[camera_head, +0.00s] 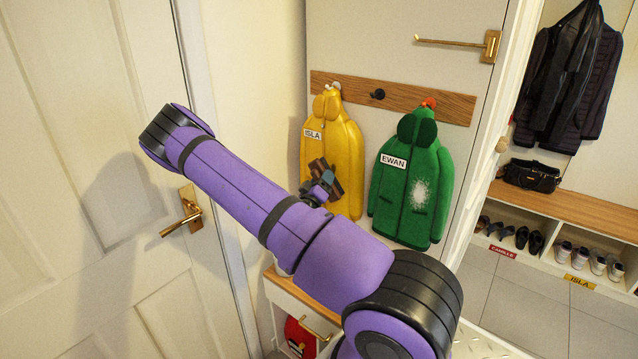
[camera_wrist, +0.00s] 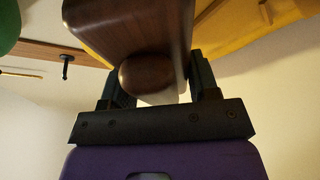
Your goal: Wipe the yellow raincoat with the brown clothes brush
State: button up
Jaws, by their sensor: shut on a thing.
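The yellow raincoat (camera_head: 341,133) hangs from a peg on the wooden rail and bears an ISLA label. My gripper (camera_head: 319,186) is in front of its lower middle. In the wrist view my gripper (camera_wrist: 160,95) is shut on the brown clothes brush (camera_wrist: 130,22), with dark fingers on both sides of its rounded wooden handle. The brush (camera_head: 329,172) shows small and dark against the coat in the head view. The yellow coat (camera_wrist: 255,30) lies behind the brush in the wrist view. I cannot tell whether the brush touches the cloth. My wrist and the brush hide part of the coat.
A green coat (camera_head: 408,190) labelled EWAN, with a whitish patch, hangs close on the right. A black peg (camera_head: 377,94) between them is empty. A brass bar (camera_head: 450,42) juts out above. A door with a brass handle (camera_head: 187,212) stands left; a low cabinet (camera_head: 285,294) is below.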

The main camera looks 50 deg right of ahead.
aim_at(327, 166)
jog(key=shift+d, duration=1.4)
dwell(0.8)
jog(key=shift+r, duration=0.15)
jog(key=shift+w+a+r, duration=0.1)
jog(key=shift+r, duration=1.8)
jog(key=shift+f, duration=2)
jog(key=shift+w+r, duration=0.1)
jog(key=shift+r, duration=1.9)
jog(key=shift+f, duration=2.05)
